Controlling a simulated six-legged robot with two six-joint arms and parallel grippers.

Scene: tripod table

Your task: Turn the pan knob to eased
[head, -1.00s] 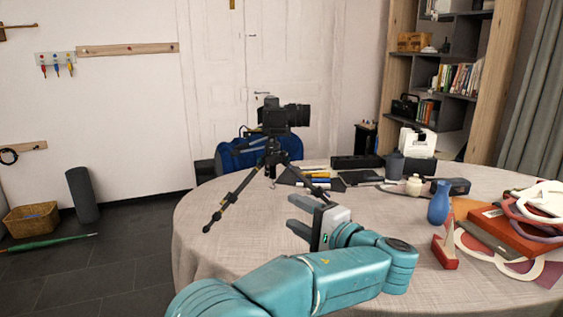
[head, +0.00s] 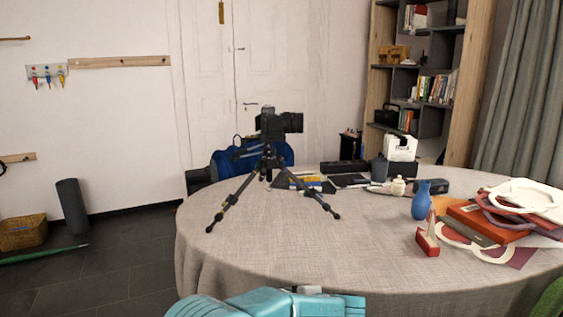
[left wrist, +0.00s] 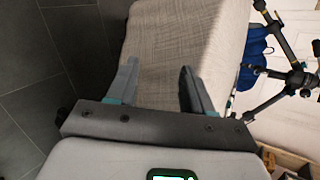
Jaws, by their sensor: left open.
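The tripod (head: 268,170) stands upright with spread legs on the round table, with a black camera (head: 276,122) on top. The pan knob is too small to make out. My left arm shows at the bottom of the head view, with its gripper mostly hidden there. In the left wrist view my left gripper (left wrist: 158,85) is open and empty, its two fingers apart in front of the tablecloth. The tripod legs (left wrist: 284,78) show at the right of that view, apart from the fingers. My right gripper is not in view.
The cloth-covered table (head: 340,250) is bare in front of the tripod. A blue vase (head: 421,202), a red stand (head: 428,238) and a pile of books and frames (head: 478,222) lie at the right. Boxes and small items lie behind.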

